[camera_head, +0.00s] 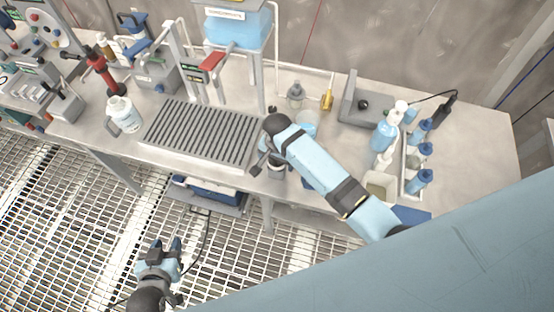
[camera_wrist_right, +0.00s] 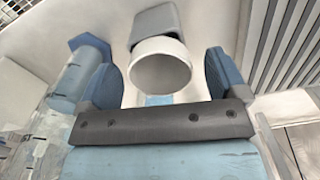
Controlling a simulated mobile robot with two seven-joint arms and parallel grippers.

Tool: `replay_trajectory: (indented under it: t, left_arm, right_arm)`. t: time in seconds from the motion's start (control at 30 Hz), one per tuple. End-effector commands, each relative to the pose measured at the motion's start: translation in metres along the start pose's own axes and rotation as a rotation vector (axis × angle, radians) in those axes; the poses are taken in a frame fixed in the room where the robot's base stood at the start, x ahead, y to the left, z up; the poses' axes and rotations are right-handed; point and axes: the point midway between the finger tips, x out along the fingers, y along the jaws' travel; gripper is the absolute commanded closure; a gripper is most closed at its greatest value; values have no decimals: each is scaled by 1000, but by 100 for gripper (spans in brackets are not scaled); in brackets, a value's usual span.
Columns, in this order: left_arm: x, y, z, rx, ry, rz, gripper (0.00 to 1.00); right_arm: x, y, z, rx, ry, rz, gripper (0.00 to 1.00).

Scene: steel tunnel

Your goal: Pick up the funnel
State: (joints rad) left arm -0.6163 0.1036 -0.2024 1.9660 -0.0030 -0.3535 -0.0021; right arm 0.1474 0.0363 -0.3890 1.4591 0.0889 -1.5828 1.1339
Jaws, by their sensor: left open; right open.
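In the right wrist view a white piece with a round open mouth (camera_wrist_right: 160,72) lies between my right gripper's two blue fingers; it may be the funnel, but I cannot tell for sure. A grey block-like part (camera_wrist_right: 155,22) shows just beyond it. My right gripper (camera_head: 264,165) is open, low at the bench's front edge beside the ribbed drain rack; the arm hides part of what is under it. Whether the fingers touch the white piece is unclear. My left gripper (camera_head: 164,248) is open and empty above the floor grating, away from the bench.
The ribbed rack (camera_head: 200,134) lies left of my right gripper. A white jug (camera_head: 122,114) stands farther left. A clear flask (camera_head: 295,92) and a yellow item (camera_head: 327,100) stand behind the arm. Bottles (camera_head: 386,136) and a tray of blue-capped bottles crowd the right. A light-blue cylinder (camera_wrist_right: 82,72) is close to one finger.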

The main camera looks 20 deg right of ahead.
Motion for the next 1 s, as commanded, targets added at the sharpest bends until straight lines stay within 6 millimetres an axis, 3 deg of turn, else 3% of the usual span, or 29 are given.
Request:
replay_trajectory:
  t: [0.27,0.5,1.0]
  left_arm:
    - [1,-1,7,-2,-12,-2,57]
    - [-1,-1,7,0,-13,-1,57]
    - [-2,0,4,1,-7,1,57]
  right_arm:
    - [4,0,0,0,0,0,9]
    - [3,0,0,0,0,0,62]
    - [-6,-4,-7,-1,2,-2,62]
